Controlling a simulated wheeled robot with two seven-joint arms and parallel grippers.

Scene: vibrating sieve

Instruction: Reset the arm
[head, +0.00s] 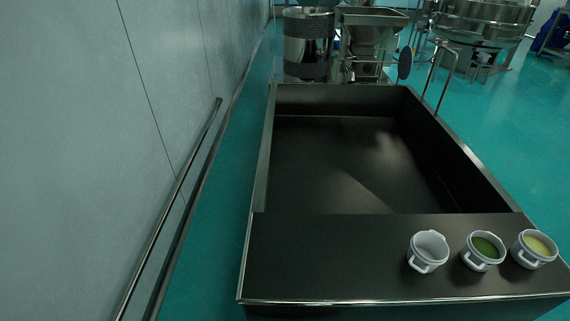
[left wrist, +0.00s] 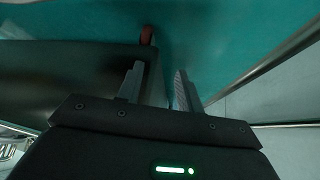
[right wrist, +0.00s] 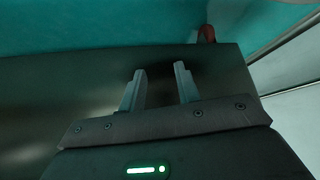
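My left gripper (left wrist: 157,85) shows in the left wrist view with its two fingers apart and nothing between them. My right gripper (right wrist: 160,80) shows in the right wrist view, also with its fingers apart and empty. Neither arm shows in the head view. In both wrist views a dark surface lies beyond the fingers, with teal floor past its edge.
A dark, walled cart (head: 370,255) fills the middle of the head view. On its front ledge stand an empty white cup (head: 428,252), a cup with green contents (head: 483,251) and one with yellowish contents (head: 534,249). A grey wall (head: 90,130) is left; machinery stands behind.

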